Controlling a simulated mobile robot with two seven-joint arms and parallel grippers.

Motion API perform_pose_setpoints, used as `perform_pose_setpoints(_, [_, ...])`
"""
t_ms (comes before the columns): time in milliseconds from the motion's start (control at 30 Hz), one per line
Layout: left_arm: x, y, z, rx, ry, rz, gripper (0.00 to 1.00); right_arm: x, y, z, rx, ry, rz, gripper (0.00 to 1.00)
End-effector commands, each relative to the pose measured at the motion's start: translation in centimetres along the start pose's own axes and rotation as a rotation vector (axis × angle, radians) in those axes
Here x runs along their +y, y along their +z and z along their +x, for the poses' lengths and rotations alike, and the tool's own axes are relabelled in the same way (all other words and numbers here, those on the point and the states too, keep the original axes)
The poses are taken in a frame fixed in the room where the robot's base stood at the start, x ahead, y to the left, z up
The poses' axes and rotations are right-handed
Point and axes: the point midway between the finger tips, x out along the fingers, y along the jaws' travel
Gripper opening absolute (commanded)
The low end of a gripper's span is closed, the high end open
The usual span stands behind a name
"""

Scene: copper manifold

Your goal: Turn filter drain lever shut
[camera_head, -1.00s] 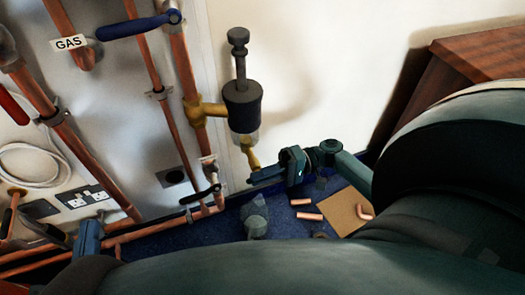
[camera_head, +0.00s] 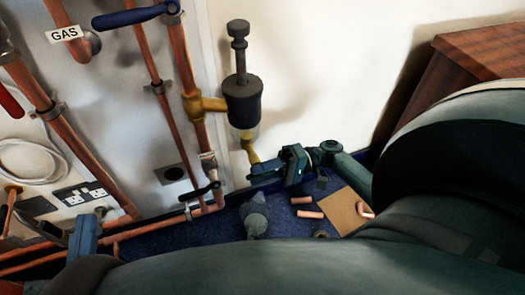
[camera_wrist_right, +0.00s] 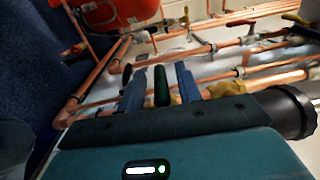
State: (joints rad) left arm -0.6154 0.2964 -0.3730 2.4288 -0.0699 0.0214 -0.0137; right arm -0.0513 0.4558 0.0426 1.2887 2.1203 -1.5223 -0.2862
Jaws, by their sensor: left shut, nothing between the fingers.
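The filter is a black canister (camera_head: 242,103) on the wall pipe, with a brass drain fitting (camera_head: 250,148) below it. My right gripper (camera_head: 272,174) is just below that fitting in the head view. In the right wrist view a dark green lever handle (camera_wrist_right: 161,86) stands between the spread fingers of this gripper (camera_wrist_right: 160,80), with a gap on each side. In the head view the lever is hidden or too small to tell. My left gripper (camera_head: 86,222) is shut and empty at the lower left, by the low pipes.
Copper pipes (camera_head: 160,100) run down the wall at left, with a blue lever (camera_head: 130,17) and a black lever (camera_head: 207,190). A white socket (camera_head: 82,195) is at lower left. Copper offcuts (camera_head: 310,214) and a brown sheet (camera_head: 342,211) lie on the blue floor.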

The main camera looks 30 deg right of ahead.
Motion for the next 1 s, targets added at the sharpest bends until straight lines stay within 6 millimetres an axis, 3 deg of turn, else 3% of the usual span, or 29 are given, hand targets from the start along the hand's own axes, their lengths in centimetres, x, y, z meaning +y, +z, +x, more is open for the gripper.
perform_pose_setpoints(233, [0.0,-0.1,0.0,0.001,0.0,0.001,0.0,0.0,-0.1,-0.2,0.002,0.002,-0.002,0.34])
perform_pose_setpoints(367, [0.0,-0.2,0.0,0.002,0.0,0.002,0.0,-0.1,-0.1,-1.4,0.003,0.005,-0.001,0.34])
perform_pose_setpoints(800, [0.0,0.0,0.0,0.002,0.0,0.002,0.0,0.0,-0.1,-10.5,0.004,0.003,0.0,0.34])
perform_pose_setpoints(1000, [0.0,0.3,-0.1,-0.001,0.001,-0.004,0.0,0.0,-0.1,-12.8,0.002,0.002,-0.002,0.34])
